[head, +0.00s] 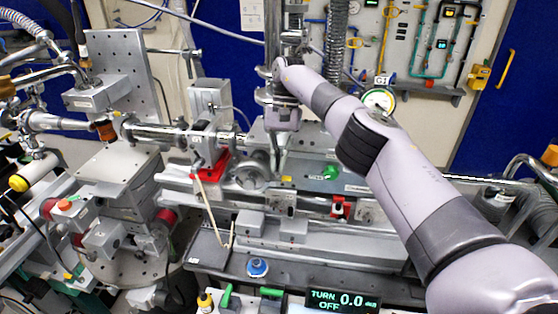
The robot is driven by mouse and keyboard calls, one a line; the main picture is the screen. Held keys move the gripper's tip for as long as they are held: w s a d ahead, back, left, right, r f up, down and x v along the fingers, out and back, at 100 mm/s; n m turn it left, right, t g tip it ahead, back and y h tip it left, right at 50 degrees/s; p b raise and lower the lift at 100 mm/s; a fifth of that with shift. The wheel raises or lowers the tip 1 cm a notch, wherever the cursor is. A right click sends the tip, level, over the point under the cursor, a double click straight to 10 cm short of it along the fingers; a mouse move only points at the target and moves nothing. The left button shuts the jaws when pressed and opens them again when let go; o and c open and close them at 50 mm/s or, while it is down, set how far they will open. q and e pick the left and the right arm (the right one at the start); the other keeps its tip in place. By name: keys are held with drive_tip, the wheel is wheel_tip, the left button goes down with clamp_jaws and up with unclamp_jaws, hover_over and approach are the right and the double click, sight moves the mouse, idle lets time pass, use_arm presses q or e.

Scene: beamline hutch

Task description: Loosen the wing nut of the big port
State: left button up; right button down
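My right arm comes in from the lower right. Its gripper (279,165) points down in the middle of the view, just in front of a vertical steel column with flanges (285,38). The fingertips are small and overlap the metal parts behind them, so I cannot tell whether they are open or shut, or touch anything. I cannot make out the wing nut or say for sure which part is the big port; the wrist covers part of the column. A small display (342,301) at the bottom reads TURN 0.0 deg OFF. My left gripper is not in view.
A red bracket (210,168) and a horizontal steel tube (153,132) lie left of my gripper. A round gauge (379,99) stands behind my forearm. A blue knob (257,267) sits on the dark front ledge (205,249). Pipes and fittings crowd the left side.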

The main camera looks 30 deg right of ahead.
drive_tip(key=c, duration=2.3)
unclamp_jaws()
drive_tip(key=shift+f, duration=0.15)
drive_tip(key=o, duration=0.5)
drive_tip(key=shift+c, duration=0.2)
